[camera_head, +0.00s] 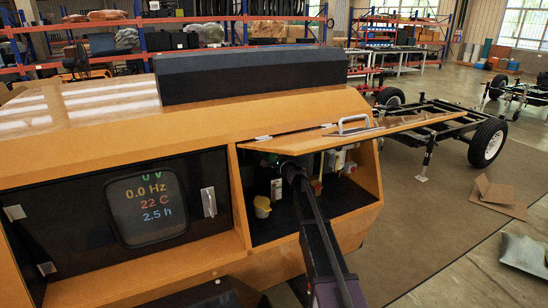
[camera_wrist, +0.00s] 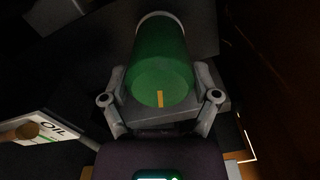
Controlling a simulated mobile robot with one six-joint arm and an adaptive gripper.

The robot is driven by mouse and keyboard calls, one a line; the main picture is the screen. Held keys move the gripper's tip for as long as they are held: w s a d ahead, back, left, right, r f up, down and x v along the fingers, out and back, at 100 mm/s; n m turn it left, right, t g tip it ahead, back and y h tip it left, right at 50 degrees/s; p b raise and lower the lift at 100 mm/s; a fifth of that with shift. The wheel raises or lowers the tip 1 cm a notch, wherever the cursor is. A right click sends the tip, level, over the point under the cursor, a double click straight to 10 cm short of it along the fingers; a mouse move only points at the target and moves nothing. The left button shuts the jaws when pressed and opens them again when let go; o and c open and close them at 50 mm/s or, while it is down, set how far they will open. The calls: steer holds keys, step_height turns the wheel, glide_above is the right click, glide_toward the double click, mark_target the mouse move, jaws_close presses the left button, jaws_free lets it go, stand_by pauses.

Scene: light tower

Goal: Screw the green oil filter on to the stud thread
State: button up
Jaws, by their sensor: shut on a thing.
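The green oil filter (camera_wrist: 160,65) shows in the wrist view as a green cylinder with an orange mark on its near end and a pale band at its far end. My gripper (camera_wrist: 160,98) has its two fingers on either side of the filter and is shut on it. The far end of the filter is close to a dark surface; I cannot tell whether it touches the stud thread, which is hidden.
The compartment's lid (camera_head: 395,127) is raised above my arm. A yellow cup-like part (camera_head: 262,207) sits left of my arm. A white OIL label (camera_wrist: 45,129) is at the lower left in the wrist view. A display panel (camera_head: 147,207) is left of the compartment.

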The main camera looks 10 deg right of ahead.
steer(key=shift+w+m, duration=0.15)
steer(key=shift+m, duration=0.55)
steer(key=m, duration=0.4)
steer(key=shift+w, duration=0.1)
steer(key=shift+m, duration=0.6)
steer(key=shift+m, duration=2.6)
